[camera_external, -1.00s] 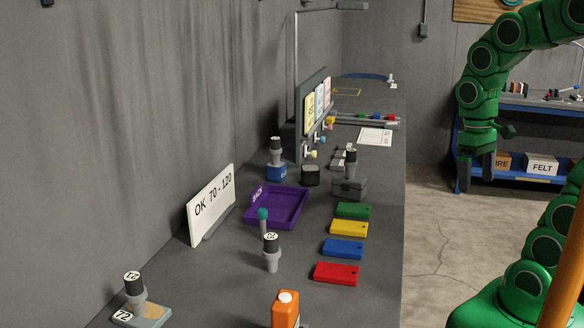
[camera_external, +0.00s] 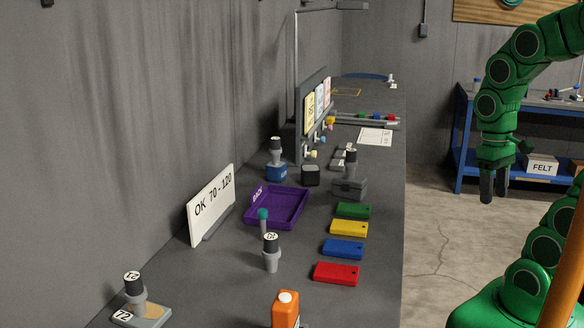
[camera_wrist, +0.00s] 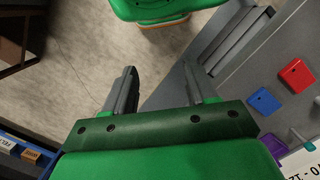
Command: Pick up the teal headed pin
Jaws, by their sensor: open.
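The teal headed pin (camera_external: 263,218) stands upright on the grey bench, its teal knob on a grey stem. It is between the purple tray (camera_external: 250,221) and a grey gauge with a numbered dark cap (camera_external: 271,254); its foot is partly hidden. My gripper (camera_external: 494,197) hangs over the floor right of the bench, far from the pin, fingers pointing down.
Green (camera_external: 353,210), yellow (camera_external: 349,228), blue (camera_external: 343,249) and red (camera_external: 336,273) blocks line the bench's right side. An orange bottle (camera_external: 286,310) stands at the front. A white sign (camera_external: 211,205) stands left of the pin. A blue shelf (camera_external: 470,172) stands behind my arm.

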